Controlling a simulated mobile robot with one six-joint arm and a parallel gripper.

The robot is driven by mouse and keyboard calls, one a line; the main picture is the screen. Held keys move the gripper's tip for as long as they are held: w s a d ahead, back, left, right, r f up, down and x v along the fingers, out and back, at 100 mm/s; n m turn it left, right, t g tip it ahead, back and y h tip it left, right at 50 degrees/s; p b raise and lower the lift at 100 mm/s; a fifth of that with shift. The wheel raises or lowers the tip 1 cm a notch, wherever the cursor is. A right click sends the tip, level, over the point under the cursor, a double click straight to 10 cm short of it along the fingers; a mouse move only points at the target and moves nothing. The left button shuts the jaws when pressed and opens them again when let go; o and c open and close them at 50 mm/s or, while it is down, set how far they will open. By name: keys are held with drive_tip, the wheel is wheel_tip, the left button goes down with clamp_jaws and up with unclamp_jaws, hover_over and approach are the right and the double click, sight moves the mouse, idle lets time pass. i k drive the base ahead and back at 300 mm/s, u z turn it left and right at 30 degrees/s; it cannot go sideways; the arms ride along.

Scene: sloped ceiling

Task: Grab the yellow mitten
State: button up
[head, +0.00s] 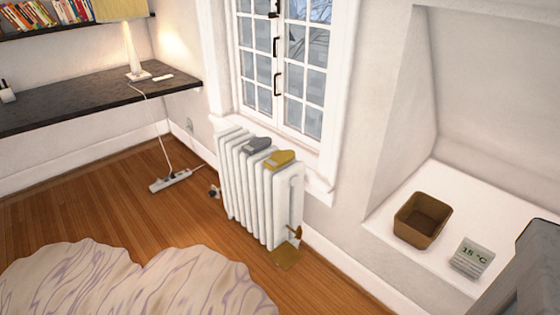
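The yellow mitten (281,159) lies on top of the white radiator (247,190), near its right end. A grey mitten (256,146) lies just to its left on the same radiator top. The two are close together; I cannot tell if they touch. My gripper is not in view.
The radiator stands under a window (290,55). A flat yellow-brown piece (287,258) lies on the floor at its right foot. A power strip (170,180) and rug (120,280) lie left.

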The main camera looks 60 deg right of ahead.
sight(278, 159)
drive_tip(key=i, duration=0.95)
drive_tip(key=u, duration=0.05)
